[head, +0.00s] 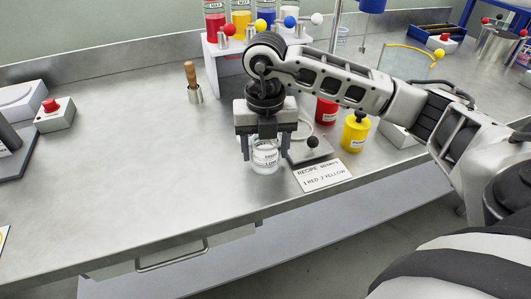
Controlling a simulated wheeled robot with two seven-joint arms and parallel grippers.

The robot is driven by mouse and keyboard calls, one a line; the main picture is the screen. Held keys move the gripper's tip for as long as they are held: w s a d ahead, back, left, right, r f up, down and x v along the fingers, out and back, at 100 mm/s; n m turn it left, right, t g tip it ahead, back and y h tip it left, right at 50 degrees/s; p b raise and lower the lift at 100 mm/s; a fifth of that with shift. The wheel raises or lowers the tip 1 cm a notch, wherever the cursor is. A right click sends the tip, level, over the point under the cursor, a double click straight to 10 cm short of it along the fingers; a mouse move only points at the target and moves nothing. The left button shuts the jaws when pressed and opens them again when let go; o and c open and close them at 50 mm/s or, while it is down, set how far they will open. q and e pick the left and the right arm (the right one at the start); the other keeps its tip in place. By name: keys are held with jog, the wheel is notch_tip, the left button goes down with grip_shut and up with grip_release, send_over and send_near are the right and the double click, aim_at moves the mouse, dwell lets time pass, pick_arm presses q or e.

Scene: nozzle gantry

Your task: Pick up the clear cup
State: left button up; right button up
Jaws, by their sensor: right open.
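The clear cup (265,157) stands upright on the steel bench near its front edge, with a white label on its side. My right gripper (267,150) points down over the cup. Its jaws are open, with one finger on the left of the cup and the other on the right. The cup's upper part is partly hidden by the gripper, and I cannot tell whether the fingers touch it. My left gripper is not in view.
A recipe card (322,176) lies right of the cup. A black-knobbed pad (312,149), red container (326,111) and yellow container (355,133) stand beyond. A dispenser rack (215,60) stands behind. A wooden-handled tool (190,75) sits in a metal holder. Bench left of the cup is clear.

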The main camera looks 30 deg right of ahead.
jog(key=shift+f, duration=0.65)
jog(key=c, duration=0.8)
jog(key=shift+r, duration=0.15)
